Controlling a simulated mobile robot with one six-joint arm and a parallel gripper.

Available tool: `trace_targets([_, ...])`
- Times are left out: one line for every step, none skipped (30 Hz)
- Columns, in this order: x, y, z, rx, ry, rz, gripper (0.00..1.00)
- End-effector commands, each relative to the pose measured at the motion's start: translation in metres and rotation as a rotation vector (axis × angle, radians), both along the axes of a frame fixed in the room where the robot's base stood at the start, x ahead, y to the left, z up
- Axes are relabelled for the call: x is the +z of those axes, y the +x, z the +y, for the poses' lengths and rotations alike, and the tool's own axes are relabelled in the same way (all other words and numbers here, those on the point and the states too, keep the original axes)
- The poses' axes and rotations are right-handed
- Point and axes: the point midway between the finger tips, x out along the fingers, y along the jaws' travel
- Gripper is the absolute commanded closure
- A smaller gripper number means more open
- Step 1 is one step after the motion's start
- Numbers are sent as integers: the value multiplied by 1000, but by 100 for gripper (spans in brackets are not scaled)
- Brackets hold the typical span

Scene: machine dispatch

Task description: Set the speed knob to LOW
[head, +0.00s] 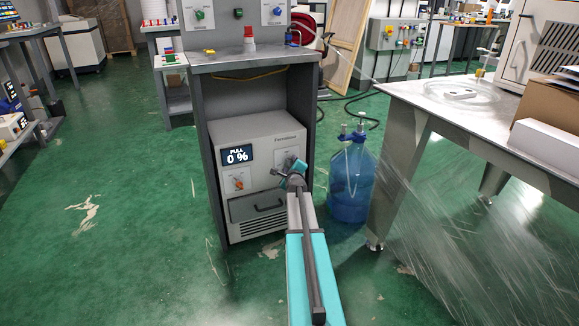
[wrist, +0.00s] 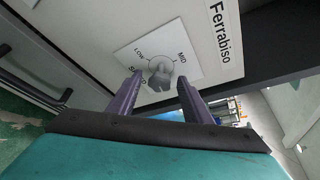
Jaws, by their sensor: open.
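The speed knob (wrist: 160,74) is a grey knob on a white label plate (wrist: 143,48) on the machine's front, under the name Ferrabiso. LOW is printed at its upper left and MID at its upper right. A lower-left label is partly hidden by a finger. I cannot tell clearly which mark the knob points to. My gripper (wrist: 160,79) is open, with one purple finger on each side of the knob, not visibly closed on it. In the head view my gripper (head: 292,174) is at the machine's right front and covers most of the knob.
The machine (head: 262,140) sits in a grey cabinet; its display (head: 238,156) reads "PULL 0 %". An orange knob (head: 238,182) and a drawer (head: 257,205) are on its front. A blue water bottle (head: 351,185) stands right of the cabinet, near a table (head: 405,93).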

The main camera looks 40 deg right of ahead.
Motion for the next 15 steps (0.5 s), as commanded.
trace_targets([-2, 4, -3, 0, 0, 0, 55])
trace_targets([-2, 6, -5, 0, 0, 0, 55])
trace_targets([-3, 7, -6, 0, 0, 0, 55])
trace_targets([-3, 9, -7, 0, 0, 0, 55])
trace_targets([-3, 9, -8, 0, 0, 0, 55])
trace_targets([-3, 10, -9, 0, 0, 0, 55])
trace_targets([-4, 11, -9, 0, 0, 0, 55])
trace_targets([-4, 12, -10, 0, 0, 0, 55])
trace_targets([-4, 12, -10, 0, 0, 0, 55])
trace_targets([-4, 13, -10, 0, 0, 0, 55])
trace_targets([-4, 13, -11, 0, 0, 0, 55])
trace_targets([-4, 13, -11, 0, 0, 0, 55])
trace_targets([-4, 13, -11, 0, 0, 0, 55])
trace_targets([-4, 13, -11, 0, 0, 0, 55])
trace_targets([-4, 13, -10, 0, 0, 0, 55])
